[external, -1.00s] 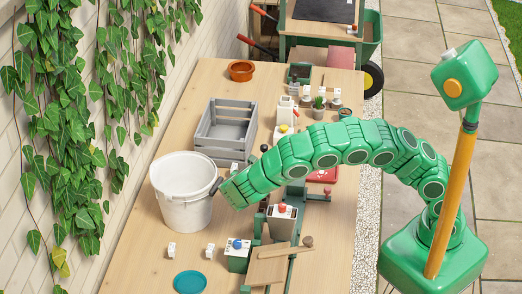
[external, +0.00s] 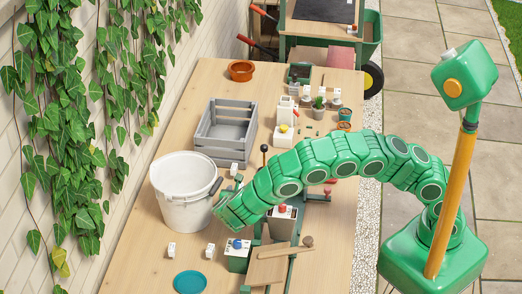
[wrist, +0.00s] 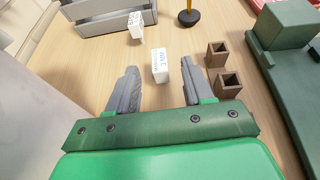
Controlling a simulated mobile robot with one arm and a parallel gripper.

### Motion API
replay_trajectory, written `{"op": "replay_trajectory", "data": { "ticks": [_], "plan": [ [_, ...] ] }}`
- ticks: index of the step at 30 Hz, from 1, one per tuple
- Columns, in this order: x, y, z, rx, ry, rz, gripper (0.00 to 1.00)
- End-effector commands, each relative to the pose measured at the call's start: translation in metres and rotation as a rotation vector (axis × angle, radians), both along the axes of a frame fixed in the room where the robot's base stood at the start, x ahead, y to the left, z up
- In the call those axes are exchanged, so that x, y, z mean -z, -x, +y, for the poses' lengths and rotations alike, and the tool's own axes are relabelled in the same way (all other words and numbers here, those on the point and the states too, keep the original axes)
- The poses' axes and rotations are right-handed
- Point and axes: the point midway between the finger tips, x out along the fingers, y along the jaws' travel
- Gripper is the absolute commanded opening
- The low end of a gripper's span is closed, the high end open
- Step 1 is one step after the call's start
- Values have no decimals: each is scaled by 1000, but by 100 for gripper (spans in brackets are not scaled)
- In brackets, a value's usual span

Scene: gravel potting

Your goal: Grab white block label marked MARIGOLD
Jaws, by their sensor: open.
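A white block label (wrist: 159,66) stands on the table in the wrist view, just ahead of and between my gripper's fingertips. My gripper (wrist: 158,80) is open, one grey finger either side, with nothing held. A second white block (wrist: 135,26) stands farther off by the crate; it also shows in the external view (external: 234,169). Two more white blocks (external: 172,250) (external: 210,251) stand at the front left. In the external view the end of my arm hides the nearer block and my fingers.
A white bucket (external: 183,200) stands close left of my gripper. A grey crate (external: 226,128) is beyond. Two brown square pots (wrist: 217,54) (wrist: 228,84) sit right of the fingers, with a green device (wrist: 285,28) farther right. A teal saucer (external: 190,282) lies near the front.

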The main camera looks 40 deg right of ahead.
Motion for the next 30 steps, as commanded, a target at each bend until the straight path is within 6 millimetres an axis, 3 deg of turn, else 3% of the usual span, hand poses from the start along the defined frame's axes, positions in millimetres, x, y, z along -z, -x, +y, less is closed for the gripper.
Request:
{"op": "replay_trajectory", "data": {
  "ticks": [6, 16, 26, 30],
  "plan": [
    [9, -17, -16, 3, 2, 0, 51],
    [11, -20, -17, 0, 1, -1, 50],
    [11, -20, -17, 0, 0, 0, 0],
    [11, -20, -17, 0, 0, 0, 0]
  ]
}}
